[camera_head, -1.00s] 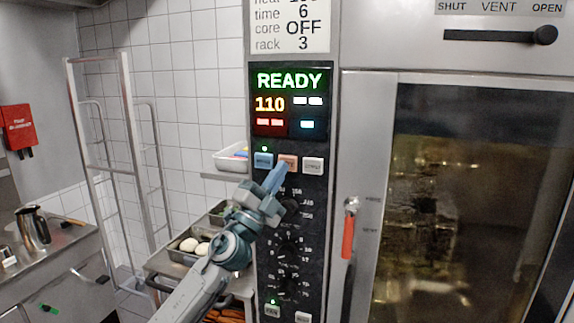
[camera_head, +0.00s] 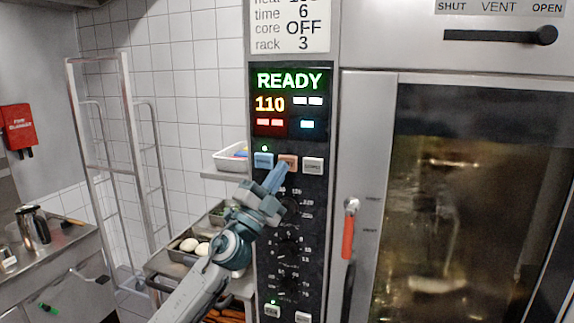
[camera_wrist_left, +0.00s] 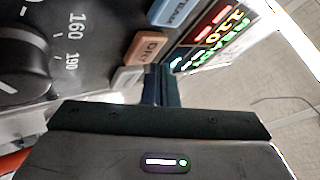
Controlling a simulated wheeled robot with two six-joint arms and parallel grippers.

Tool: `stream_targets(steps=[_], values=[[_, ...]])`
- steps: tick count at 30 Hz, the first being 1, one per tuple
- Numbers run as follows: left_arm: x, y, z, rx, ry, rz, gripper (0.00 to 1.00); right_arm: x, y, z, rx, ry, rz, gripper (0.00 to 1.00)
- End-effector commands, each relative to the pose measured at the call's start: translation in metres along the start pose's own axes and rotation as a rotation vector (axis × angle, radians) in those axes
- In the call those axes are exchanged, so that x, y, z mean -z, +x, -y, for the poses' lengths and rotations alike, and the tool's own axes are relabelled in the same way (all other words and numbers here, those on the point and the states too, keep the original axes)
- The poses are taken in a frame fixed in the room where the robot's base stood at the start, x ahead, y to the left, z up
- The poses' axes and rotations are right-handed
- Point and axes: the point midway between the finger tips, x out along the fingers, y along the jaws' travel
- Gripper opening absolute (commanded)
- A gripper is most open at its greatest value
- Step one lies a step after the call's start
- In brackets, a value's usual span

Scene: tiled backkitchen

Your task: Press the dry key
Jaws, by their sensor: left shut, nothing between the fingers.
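The orange dry key (camera_head: 288,161) is the middle of three keys in a row below the READY display on the oven's panel. In the left wrist view its lettering DRY shows on the orange face (camera_wrist_left: 147,46). My left gripper (camera_head: 277,172) is shut and empty. Its fingertips overlap the key's lower left part in the head view. In the left wrist view the fingers (camera_wrist_left: 155,84) end close beside the orange key; I cannot tell whether they touch it. My right gripper is not in view.
The blue steam key (camera_head: 263,160) has a lit green lamp above it. A white key (camera_head: 313,166) is on the right. Dials (camera_head: 288,248) lie below. The oven door has a red-handled latch (camera_head: 348,235). Trays with food (camera_head: 190,257) stand on the left.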

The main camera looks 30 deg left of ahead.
Motion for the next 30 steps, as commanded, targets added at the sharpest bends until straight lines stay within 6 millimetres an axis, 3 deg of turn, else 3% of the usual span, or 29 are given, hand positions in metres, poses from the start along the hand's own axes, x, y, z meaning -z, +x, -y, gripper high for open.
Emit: stream_targets(steps=[30], values=[[-0.0061,0.0087,-0.0059,0.000,-0.001,0.000,0.00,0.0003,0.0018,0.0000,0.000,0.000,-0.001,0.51]])
